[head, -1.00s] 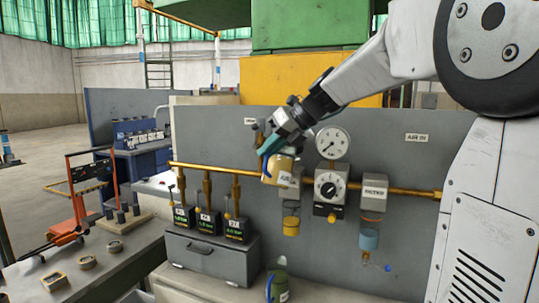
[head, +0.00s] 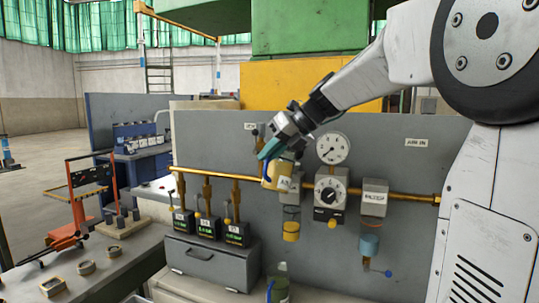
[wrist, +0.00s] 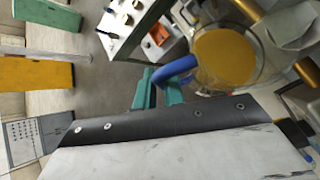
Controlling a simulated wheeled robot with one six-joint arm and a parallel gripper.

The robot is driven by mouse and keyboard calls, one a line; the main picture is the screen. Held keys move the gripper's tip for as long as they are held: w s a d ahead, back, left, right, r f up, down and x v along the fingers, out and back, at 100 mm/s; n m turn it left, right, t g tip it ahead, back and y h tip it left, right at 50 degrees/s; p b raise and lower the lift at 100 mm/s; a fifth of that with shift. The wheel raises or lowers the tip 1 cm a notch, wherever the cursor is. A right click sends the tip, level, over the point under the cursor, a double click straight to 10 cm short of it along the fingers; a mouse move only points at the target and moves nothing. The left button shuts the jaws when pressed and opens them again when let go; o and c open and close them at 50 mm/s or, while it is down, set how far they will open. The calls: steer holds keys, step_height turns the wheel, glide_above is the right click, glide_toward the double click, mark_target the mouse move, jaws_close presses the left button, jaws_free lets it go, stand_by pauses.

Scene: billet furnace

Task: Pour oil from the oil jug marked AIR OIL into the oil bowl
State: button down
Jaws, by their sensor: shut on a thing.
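The oil jug (head: 274,178), amber with a blue handle and a pale label, is held up in front of the grey panel. Its label is too small to read. My gripper (head: 268,150) has its teal fingers shut on the blue handle. In the wrist view the fingers (wrist: 158,92) grip the handle, and yellow oil shows in the round jug (wrist: 225,58). The bowl with a yellow bottom (head: 291,229), which looks like the oil bowl, hangs from the brass pipe just below and right of the jug. The jug partly hides the unit above this bowl.
A second jug, greenish with a blue handle (head: 278,285), stands on the bench below. A dial regulator (head: 330,190), a round gauge (head: 332,148) and a blue bowl (head: 369,243) are to the right. Black gauge blocks (head: 208,227) stand on a grey drawer box (head: 212,261).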

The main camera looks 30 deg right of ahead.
steer(key=shift+w+d+r+m+g+y, duration=0.1)
steer(key=shift+d+r+m+g+y, duration=0.05)
steer(key=shift+r+y, duration=0.3)
steer(key=shift+w+d+r+m+g+y, duration=0.15)
steer(key=shift+r+y, duration=0.1)
steer(key=shift+r, duration=0.25)
steer(key=shift+s+r, duration=0.1)
steer(key=shift+r, duration=0.05)
stand_by(0.5)
steer(key=shift+w+d+r+m+g+y, duration=0.1)
steer(key=shift+d+r+m+g+y, duration=0.1)
steer(key=shift+r+y, duration=0.2)
steer(key=shift+w+d+r+m+g+y, duration=0.1)
steer(key=shift+r+m+y, duration=0.15)
steer(key=shift+r, duration=0.2)
stand_by(0.4)
steer(key=shift+r, duration=0.1)
steer(key=shift+w+d+r+m+y, duration=0.2)
steer(key=shift+d+r+y, duration=0.1)
steer(key=shift+r+y, duration=0.1)
steer(key=shift+w+d+r+m+y, duration=0.15)
steer(key=shift+d+r+y, duration=0.1)
steer(key=shift+r+y, duration=0.15)
steer(key=shift+w+d+r+m+g+y, duration=0.15)
steer(key=shift+d+r+m+g+y, duration=0.25)
steer(key=shift+r, duration=0.3)
stand_by(3.5)
